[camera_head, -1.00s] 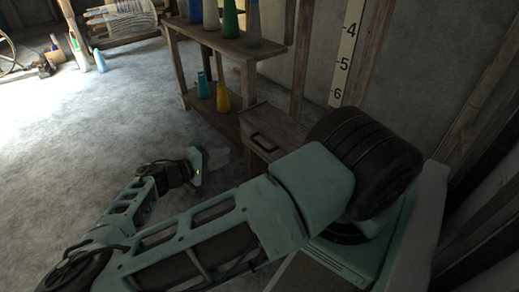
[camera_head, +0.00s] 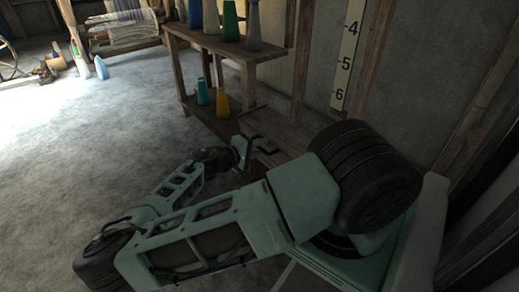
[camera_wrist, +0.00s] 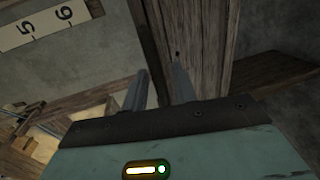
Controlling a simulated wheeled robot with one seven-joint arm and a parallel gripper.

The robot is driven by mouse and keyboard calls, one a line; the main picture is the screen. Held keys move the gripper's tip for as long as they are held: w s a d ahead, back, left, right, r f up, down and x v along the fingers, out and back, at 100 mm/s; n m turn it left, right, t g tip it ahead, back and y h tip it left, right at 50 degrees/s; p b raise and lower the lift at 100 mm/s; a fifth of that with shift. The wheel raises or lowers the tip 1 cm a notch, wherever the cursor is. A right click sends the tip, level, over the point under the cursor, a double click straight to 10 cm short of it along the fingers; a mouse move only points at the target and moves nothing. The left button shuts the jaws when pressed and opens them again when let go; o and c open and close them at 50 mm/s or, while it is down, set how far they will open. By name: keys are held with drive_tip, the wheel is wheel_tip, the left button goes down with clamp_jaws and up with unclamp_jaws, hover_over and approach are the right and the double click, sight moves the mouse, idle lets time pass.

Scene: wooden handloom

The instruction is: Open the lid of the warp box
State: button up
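The warp box (camera_head: 285,133) is a brown wooden box beside the shelf, partly hidden by my arm. A dark bar handle (camera_head: 264,150) shows on its lid, which looks closed. My gripper (camera_head: 243,148) is at the left of this handle; I cannot tell whether it touches it. In the wrist view the two grey fingers of my gripper (camera_wrist: 159,88) stand apart with a gap between them. A brown wooden surface (camera_wrist: 190,35) lies beyond the fingers. No handle can be made out between them.
A wooden shelf (camera_head: 232,52) with several coloured cones stands behind the box. A teal cone (camera_head: 203,93) and a yellow cone (camera_head: 223,103) are on its lower board. A numbered strip (camera_head: 347,55) is on the back wall.

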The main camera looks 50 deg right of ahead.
clamp_jaws()
drive_tip(key=f+v, duration=0.2)
drive_tip(key=v, duration=1.1)
drive_tip(key=shift+a+f+p, duration=0.4)
drive_tip(key=shift+w, duration=0.1)
unclamp_jaws()
drive_tip(key=p+v, duration=0.4)
drive_tip(key=v, duration=1.3)
drive_tip(key=shift+a, duration=0.15)
drive_tip(key=shift+r, duration=0.1)
